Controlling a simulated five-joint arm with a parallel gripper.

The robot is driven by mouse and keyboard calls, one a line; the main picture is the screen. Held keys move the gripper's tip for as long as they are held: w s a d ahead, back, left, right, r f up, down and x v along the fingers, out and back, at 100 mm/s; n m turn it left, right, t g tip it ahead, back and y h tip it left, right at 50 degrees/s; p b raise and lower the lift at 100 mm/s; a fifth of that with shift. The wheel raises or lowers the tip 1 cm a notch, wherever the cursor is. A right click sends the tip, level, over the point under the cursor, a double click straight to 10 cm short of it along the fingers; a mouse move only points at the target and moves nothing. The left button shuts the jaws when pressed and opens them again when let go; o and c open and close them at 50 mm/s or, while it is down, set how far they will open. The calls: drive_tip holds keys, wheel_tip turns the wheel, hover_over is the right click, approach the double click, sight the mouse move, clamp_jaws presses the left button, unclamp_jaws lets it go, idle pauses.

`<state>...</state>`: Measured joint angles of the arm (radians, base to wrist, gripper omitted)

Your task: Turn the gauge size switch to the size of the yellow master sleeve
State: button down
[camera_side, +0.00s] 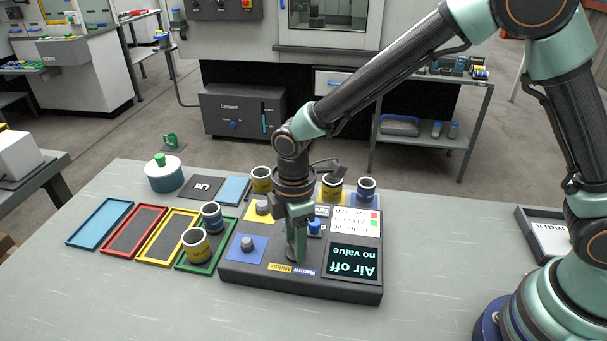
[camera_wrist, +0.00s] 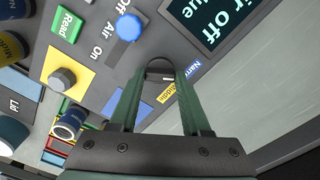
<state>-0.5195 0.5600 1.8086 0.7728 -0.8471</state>
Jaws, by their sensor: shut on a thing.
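My gripper (camera_side: 297,258) reaches down onto the gauge box (camera_side: 240,278). In the wrist view my gripper (camera_wrist: 160,72) is shut on the dark size switch (camera_wrist: 158,66), which is mostly hidden in the side view. Beside the switch are a "Narrow" label (camera_wrist: 195,68) and a yellow "Middle" label (camera_wrist: 171,93); any third label is hidden. I cannot tell for sure where the switch points. Yellow-banded sleeves stand at the front left (camera_side: 197,248), behind the box (camera_side: 261,180) and at the back right (camera_side: 332,188). In the wrist view one yellow band (camera_wrist: 12,45) seems to read "Middle".
A blue air knob (camera_wrist: 129,27), a green Read button (camera_wrist: 67,24) and a grey post (camera_wrist: 62,79) on a yellow pad are close by. Coloured trays (camera_side: 100,222) lie left. The front left table is clear.

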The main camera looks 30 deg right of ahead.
drive_tip(key=m, duration=1.3)
drive_tip(key=shift+w+m, duration=0.1)
drive_tip(key=shift+m, duration=0.3)
idle(0.4)
drive_tip(key=shift+c, duration=1.8)
unclamp_jaws()
wheel_tip(320, 180, up, 12)
